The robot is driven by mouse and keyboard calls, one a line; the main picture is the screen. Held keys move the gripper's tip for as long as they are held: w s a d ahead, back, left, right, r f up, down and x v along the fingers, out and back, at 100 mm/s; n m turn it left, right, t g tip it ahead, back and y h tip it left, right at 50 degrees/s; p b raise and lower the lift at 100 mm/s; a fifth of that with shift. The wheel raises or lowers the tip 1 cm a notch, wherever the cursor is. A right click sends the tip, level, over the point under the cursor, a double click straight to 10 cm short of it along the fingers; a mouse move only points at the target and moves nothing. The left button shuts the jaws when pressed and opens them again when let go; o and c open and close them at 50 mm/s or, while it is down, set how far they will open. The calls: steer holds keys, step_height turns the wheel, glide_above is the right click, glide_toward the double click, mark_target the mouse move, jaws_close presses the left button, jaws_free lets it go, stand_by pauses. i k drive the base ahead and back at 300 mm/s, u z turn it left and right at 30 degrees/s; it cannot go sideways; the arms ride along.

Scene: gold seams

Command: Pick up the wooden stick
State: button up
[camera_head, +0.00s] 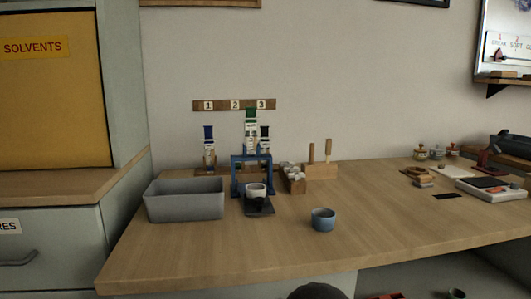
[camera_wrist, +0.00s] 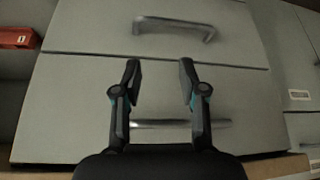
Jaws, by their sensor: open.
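Two upright wooden sticks stand in a wooden block (camera_head: 321,171) at the back of the table. The left stick (camera_head: 311,153) is thin and brownish, and the right stick (camera_head: 328,149) is paler and a little taller. I cannot tell which of them the task means. My gripper (camera_wrist: 160,80) shows in the wrist view with its two fingers apart and nothing between them. It faces grey drawer fronts, away from the sticks, and no stick shows in that view.
On the wooden table (camera_head: 300,254) are a grey bin (camera_head: 185,207), a blue stand (camera_head: 237,181) by a small white cup (camera_head: 256,190), a blue bowl (camera_head: 323,219) and a holder with white pieces (camera_head: 293,177). The table's front is mostly clear. Drawers (camera_wrist: 165,85) fill the wrist view.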

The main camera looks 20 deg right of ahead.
mark_target(329, 141)
steer(key=u, duration=1.1)
steer(key=k, duration=1)
steer(key=z, duration=1.45)
steer(key=i, duration=0.4)
steer(key=z, duration=0.05)
